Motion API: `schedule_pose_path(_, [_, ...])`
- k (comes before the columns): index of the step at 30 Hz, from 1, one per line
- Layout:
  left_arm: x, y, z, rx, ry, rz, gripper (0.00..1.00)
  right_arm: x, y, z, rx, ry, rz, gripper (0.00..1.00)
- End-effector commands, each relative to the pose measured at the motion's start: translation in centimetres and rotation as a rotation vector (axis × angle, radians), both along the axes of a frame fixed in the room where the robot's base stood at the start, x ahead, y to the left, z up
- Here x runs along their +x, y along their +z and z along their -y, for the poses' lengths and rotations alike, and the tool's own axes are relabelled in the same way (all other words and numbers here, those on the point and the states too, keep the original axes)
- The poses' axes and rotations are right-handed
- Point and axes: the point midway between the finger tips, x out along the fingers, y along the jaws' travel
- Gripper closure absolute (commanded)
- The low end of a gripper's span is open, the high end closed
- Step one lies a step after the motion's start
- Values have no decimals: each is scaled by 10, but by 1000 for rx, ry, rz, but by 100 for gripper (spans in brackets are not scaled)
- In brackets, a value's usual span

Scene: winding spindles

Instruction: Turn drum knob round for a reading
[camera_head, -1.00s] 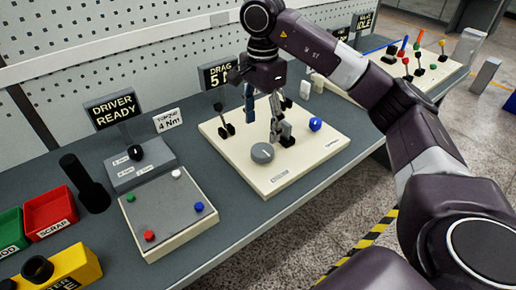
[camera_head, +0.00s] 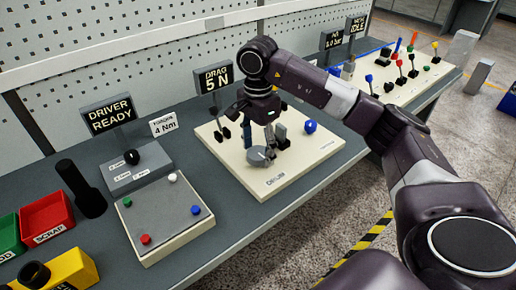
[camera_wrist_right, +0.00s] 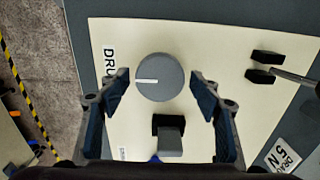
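The drum knob (camera_head: 256,158) is a grey round dial on the cream panel (camera_head: 232,160), beside a label that begins "DRU". In the right wrist view the drum knob (camera_wrist_right: 160,77) shows a white pointer line directed left. My right gripper (camera_head: 268,149) is low at the knob and partly covers it in the head view. In the right wrist view its fingers (camera_wrist_right: 160,86) are apart, one on each side of the knob, with narrow gaps visible. Contact is not seen. My left gripper is not in view.
A black block with a grey top (camera_wrist_right: 169,140) stands close to the knob, between the fingers' bases. A panel with coloured buttons (camera_head: 165,215) lies to the left.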

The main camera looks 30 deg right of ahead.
Motion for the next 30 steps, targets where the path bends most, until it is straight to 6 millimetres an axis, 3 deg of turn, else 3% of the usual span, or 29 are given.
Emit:
schedule_pose_path(2, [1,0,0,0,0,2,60,0,0,0,0,0,0,53])
schedule_pose_path(9, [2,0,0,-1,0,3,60,0,0,0,0,0,0,79])
schedule_pose_path(20, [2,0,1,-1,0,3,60,0,1,0,1,-59,-1,79])
schedule_pose_path(30, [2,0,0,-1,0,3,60,0,1,0,1,-308,0,79])
